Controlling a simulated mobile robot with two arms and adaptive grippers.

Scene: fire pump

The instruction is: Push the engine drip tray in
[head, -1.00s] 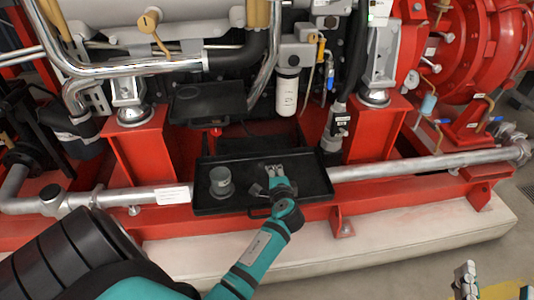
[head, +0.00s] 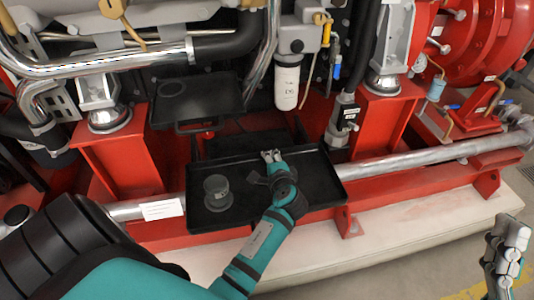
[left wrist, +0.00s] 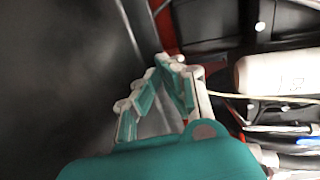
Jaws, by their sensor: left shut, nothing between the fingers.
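A wide black tray (head: 318,178) sticks out at the front of the red frame, low under the engine; I take it for the engine drip tray. A grey cup (head: 217,190) stands in its left part. My left gripper (head: 270,156) is shut and empty over the tray, its tips close to the tray's back rim. I cannot tell whether they touch it. My left forearm hides part of the tray's front. The left wrist view shows the shut fingers (left wrist: 174,62) beside a dark surface. My right gripper (head: 508,235) is at the lower right edge; its jaw state is unclear.
A smaller black tray (head: 196,100) sits higher, behind the wide tray. A white filter canister (head: 287,82) hangs at its right. A silver pipe (head: 430,158) runs along the red frame (head: 385,185) on both sides. The pale plinth (head: 400,225) in front is clear.

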